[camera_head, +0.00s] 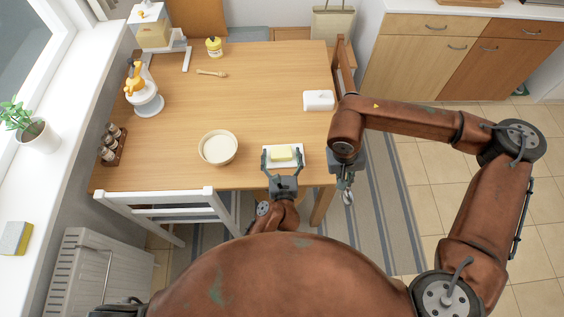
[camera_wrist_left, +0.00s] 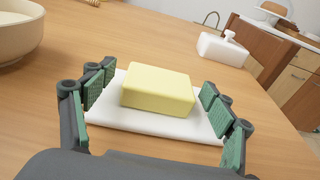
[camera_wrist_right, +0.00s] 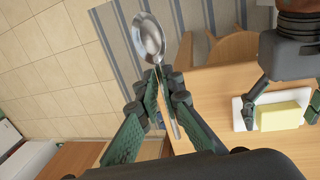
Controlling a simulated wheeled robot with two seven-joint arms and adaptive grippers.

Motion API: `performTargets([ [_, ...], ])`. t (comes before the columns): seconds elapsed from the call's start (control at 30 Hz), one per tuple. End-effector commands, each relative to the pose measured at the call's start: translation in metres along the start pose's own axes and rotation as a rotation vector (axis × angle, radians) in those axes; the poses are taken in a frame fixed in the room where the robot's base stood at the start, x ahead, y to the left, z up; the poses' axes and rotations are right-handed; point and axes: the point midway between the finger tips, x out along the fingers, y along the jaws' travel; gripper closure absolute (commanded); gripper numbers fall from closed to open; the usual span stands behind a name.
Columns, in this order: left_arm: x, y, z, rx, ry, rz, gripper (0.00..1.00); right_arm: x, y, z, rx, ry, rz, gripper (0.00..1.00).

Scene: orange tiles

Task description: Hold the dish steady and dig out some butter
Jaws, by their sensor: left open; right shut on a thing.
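A yellow block of butter (camera_head: 281,154) lies on a white dish (camera_head: 299,160) near the table's front edge; it also shows in the left wrist view (camera_wrist_left: 158,90). My left gripper (camera_head: 284,160) is open, with its fingers on either side of the near part of the dish. Whether the pads touch the dish, I cannot tell. My right gripper (camera_wrist_right: 163,85) is shut on a metal spoon (camera_wrist_right: 149,38), whose bowl points away from the fingers. In the head view the right gripper (camera_head: 345,176) hangs beyond the table's right edge, to the right of the dish.
A cream bowl (camera_head: 218,148) stands left of the dish. The white butter lid (camera_head: 318,100) sits behind it near the right edge. A chair (camera_head: 340,65) is at the right side, another (camera_head: 165,207) at the front. The table's middle is clear.

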Motion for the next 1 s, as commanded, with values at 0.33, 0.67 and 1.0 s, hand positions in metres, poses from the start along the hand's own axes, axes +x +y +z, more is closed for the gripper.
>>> performTargets([
  [0.33, 0.0088, -0.0003, 0.0002, 0.0, 0.0, 0.0, 0.22, -0.0001, 0.0, 0.0, 0.0, 0.0, 0.0, 1.0],
  [0.67, 0.0086, -0.0002, 0.0003, 0.0, 0.0, 0.0, 0.39, -0.0001, 0.0, 0.0, 0.0, 0.0, 0.0, 1.0],
  [1.0, 0.0085, -0.0003, 0.0002, 0.0, 0.0, -0.001, 0.63, -0.0001, 0.0, 0.0, 0.0, 0.0, 0.0, 1.0],
])
